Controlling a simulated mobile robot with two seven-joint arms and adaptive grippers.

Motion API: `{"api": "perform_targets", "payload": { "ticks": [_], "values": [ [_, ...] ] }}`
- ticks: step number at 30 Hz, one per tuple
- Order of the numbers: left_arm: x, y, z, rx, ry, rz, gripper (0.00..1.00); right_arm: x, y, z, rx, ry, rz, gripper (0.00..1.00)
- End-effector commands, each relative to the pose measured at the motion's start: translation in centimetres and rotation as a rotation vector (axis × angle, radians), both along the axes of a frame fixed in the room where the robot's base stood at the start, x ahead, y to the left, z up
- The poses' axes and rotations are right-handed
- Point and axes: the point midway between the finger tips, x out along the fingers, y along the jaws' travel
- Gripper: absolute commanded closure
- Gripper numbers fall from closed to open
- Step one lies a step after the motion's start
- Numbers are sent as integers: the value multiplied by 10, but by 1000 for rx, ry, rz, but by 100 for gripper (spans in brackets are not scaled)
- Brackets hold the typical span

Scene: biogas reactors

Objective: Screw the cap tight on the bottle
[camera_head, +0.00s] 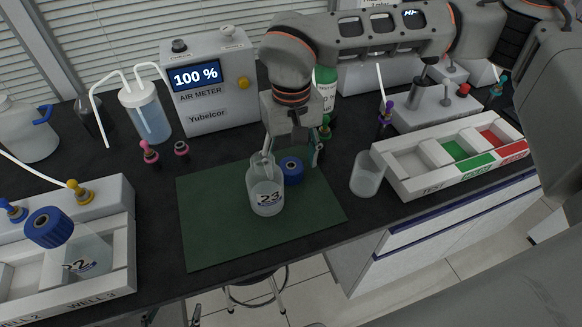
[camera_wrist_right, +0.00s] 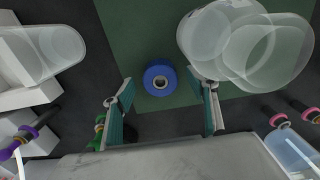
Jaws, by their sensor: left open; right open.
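The open clear bottle (camera_head: 266,198), labelled 23, stands upright on the green mat (camera_head: 215,230). Its blue cap (camera_head: 291,171) lies on the mat just behind and right of it. My right gripper (camera_head: 292,157) points down over the cap, open and empty. In the right wrist view the cap (camera_wrist_right: 160,79) appears between the spread fingers (camera_wrist_right: 162,90), and the bottle (camera_wrist_right: 215,45) is close beside one finger; I cannot tell whether they touch. My left gripper is not in view.
A clear beaker (camera_head: 366,174) stands right of the mat, beside a white tray (camera_head: 400,190) with coloured sections. A rack (camera_head: 125,240) at left holds another bottle with a blue cap (camera_head: 49,227). An air meter (camera_head: 207,85) stands behind. The mat's front is clear.

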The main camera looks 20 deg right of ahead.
Motion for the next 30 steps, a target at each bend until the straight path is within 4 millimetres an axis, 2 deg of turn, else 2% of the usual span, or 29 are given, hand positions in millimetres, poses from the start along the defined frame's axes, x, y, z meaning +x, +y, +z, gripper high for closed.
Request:
{"api": "perform_targets", "payload": {
  "ticks": [4, 15, 16, 18, 20, 30],
  "values": [
    [0, 0, -1, 1, 1, 0, 34, 1, 0, -14, 1, 0, -1, 42],
    [1, 0, 0, 1, -3, -1, 34, 1, 0, -15, 1, -2, -1, 42],
    [1, 0, 0, 1, -3, -1, 34, 1, 0, -15, 1, -2, -1, 47],
    [1, 0, 0, 1, -3, -1, 34, 1, 0, -15, 1, -2, 0, 65],
    [1, 0, 0, 1, -3, -1, 34, 1, 0, -16, 0, -2, 0, 78],
    [1, 0, 0, 1, -3, -1, 34, 1, 0, -15, 0, -2, -1, 78]
  ]
}}
